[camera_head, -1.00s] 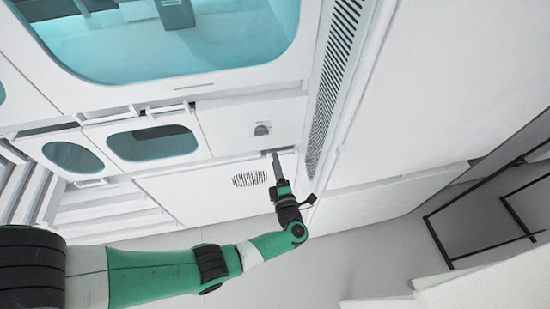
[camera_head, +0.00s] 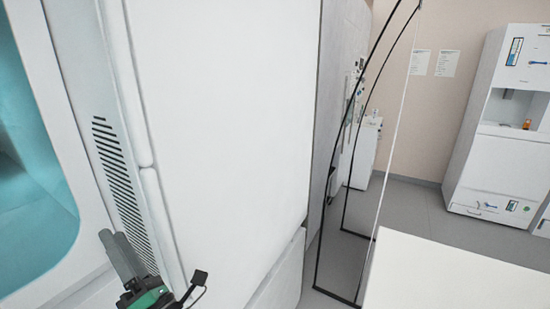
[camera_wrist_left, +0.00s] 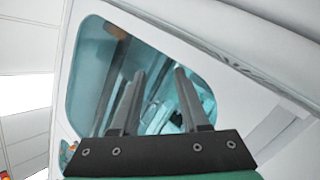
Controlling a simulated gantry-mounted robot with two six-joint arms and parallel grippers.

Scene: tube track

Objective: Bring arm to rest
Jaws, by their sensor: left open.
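My left gripper (camera_head: 114,246) shows at the lower left of the head view, with grey fingers and a green and black wrist. It is beside the slotted vent of the white machine. In the left wrist view its two fingers (camera_wrist_left: 160,82) stand apart, with nothing held between them. They point toward a teal window (camera_wrist_left: 110,70) in the white machine; I cannot tell the distance. Most of my left arm is out of the head view. My right gripper is not in view.
The tall white machine (camera_head: 220,120) fills the left half of the head view. A thin black frame (camera_head: 325,200) stands right of it. A white surface (camera_head: 440,275) is at the lower right. A white cabinet (camera_head: 500,140) stands farther back, with open grey floor before it.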

